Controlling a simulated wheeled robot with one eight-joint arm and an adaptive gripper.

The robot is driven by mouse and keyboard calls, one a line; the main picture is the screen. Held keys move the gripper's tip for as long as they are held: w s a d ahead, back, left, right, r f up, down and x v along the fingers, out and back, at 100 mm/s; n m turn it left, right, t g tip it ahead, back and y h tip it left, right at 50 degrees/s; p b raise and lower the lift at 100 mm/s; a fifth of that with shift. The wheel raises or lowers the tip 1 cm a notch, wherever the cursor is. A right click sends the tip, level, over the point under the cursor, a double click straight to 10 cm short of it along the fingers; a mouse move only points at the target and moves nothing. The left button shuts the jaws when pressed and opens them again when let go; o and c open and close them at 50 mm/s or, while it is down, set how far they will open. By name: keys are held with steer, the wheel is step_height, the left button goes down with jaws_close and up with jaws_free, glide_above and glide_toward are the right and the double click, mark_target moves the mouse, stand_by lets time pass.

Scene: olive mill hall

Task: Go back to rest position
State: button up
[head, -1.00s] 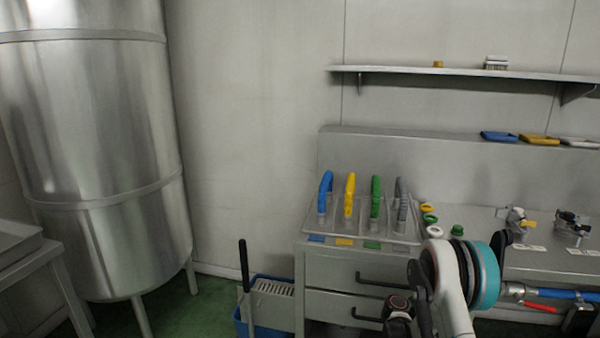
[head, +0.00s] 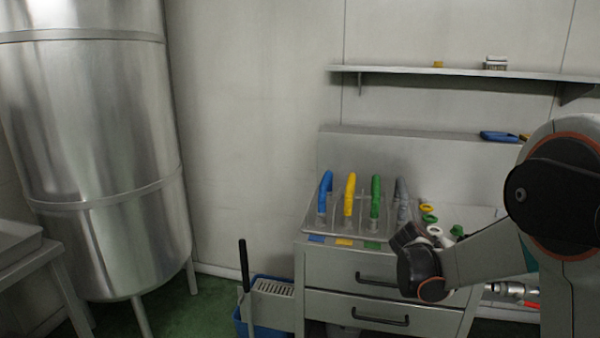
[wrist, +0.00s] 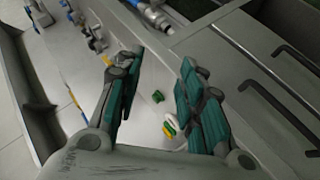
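My gripper (wrist: 160,68) shows in the wrist view with its two teal-padded fingers spread apart and nothing between them. It is over the steel workbench (wrist: 150,125), with a green cap (wrist: 158,96) and a pale ring-shaped cap (wrist: 169,129) seen beyond the gap between the fingers. In the head view my arm (head: 490,255) covers the right side of the bench. My gripper's fingers cannot be made out there.
A rack of blue (head: 325,192), yellow (head: 349,194), green (head: 375,197) and grey (head: 402,200) handled tools stands on the bench. Drawers (head: 375,285) are below. A blue bucket (head: 243,324) and steel tank (head: 95,140) stand left. A wall shelf (head: 460,72) is above.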

steer(key=s+a+r+n+t+y, duration=0.1)
steer(key=s+a+r+y, duration=0.5)
steer(key=s+a, duration=0.65)
steer(key=s+a+y, duration=0.2)
steer(key=s+a, duration=0.3)
steer(key=s, duration=0.3)
steer(key=s+a+n+t+y, duration=0.1)
steer(key=s+a, duration=0.3)
steer(key=s, duration=0.5)
steer(key=shift+s+a+t+y, duration=0.3)
steer(key=shift+a+y, duration=0.1)
steer(key=shift+y, duration=0.2)
steer(key=shift+f, duration=0.1)
stand_by(0.4)
